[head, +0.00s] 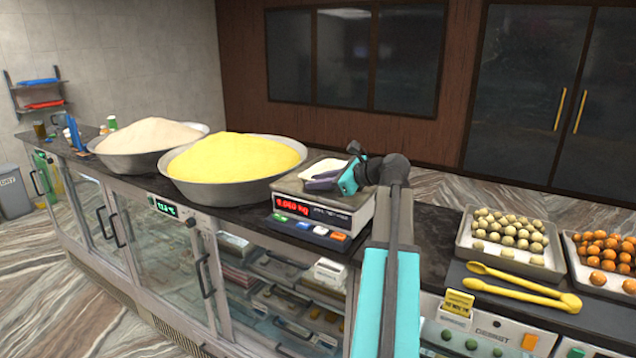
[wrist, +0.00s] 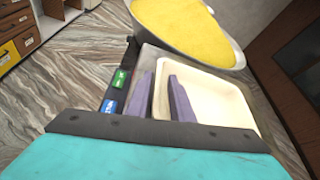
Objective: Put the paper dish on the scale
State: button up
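The paper dish (head: 326,168) is a shallow cream square tray lying on the top plate of the scale (head: 322,214). The scale's red display appears to read 0.060 kg. My gripper (head: 322,183) is at the dish's near side, low over the scale. In the wrist view the dish (wrist: 215,98) shows beside and beneath the purple fingers of my gripper (wrist: 166,82). The fingers stand apart with a gap, one over the dish's inside and one by its left edge. The dish's near edge is hidden by my gripper.
A bowl of yellow grains (head: 232,190) stands close left of the scale, with a bowl of pale powder (head: 150,165) beyond. To the right are a tray of pale sweets (head: 510,262), a tray of orange sweets (head: 603,288) and yellow tongs (head: 520,285).

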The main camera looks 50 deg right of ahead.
jog(key=shift+r, duration=0.15)
jog(key=b+v, duration=0.5)
jog(key=v, duration=0.7)
dwell(0.7)
